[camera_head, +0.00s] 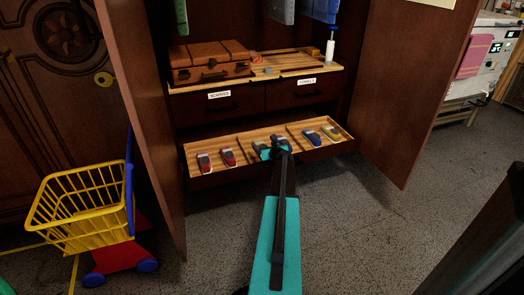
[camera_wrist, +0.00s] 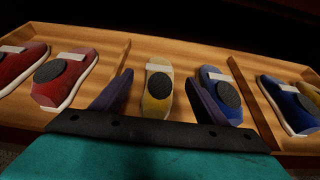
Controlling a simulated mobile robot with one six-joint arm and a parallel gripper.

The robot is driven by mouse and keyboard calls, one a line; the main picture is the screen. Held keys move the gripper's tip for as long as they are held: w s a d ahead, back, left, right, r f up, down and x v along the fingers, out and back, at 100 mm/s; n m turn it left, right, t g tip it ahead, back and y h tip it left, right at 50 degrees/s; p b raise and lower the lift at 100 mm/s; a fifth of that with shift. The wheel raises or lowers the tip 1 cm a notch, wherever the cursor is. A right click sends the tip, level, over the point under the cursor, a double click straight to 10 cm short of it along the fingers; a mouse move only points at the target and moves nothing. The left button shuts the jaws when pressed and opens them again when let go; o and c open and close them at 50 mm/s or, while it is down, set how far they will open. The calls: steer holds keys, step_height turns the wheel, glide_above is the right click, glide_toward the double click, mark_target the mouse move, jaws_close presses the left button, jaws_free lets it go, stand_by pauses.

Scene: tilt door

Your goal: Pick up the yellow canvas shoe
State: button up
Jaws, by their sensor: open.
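A yellow shoe (camera_wrist: 157,104) with a pale upper part and a dark round pad lies in the middle compartment of the open drawer (camera_head: 222,176). My gripper (camera_wrist: 159,78) is open, with one finger on each side of this shoe in the wrist view; I cannot tell how far above it the fingers are. A blue shoe (camera_wrist: 224,88) lies just right of it, partly behind the right finger. Another yellow shoe (camera_head: 332,132) lies in the right compartment beside a blue shoe (camera_head: 311,138). My gripper hides much of the middle compartment in the head view.
Two red shoes (camera_head: 204,162) lie in the left compartment. Wooden dividers (camera_wrist: 120,72) separate the compartments. Above are closed drawers (camera_head: 220,102) and a brown suitcase (camera_head: 208,62). Open wardrobe doors (camera_head: 150,130) flank the drawer. A yellow toy cart (camera_head: 85,205) stands at left.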

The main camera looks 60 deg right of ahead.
mark_target(262, 144)
stand_by(0.3)
steer(key=shift+b+x, duration=1.2)
steer(key=shift+x, duration=1.4)
steer(key=shift+a, duration=0.1)
steer(key=c, duration=1.2)
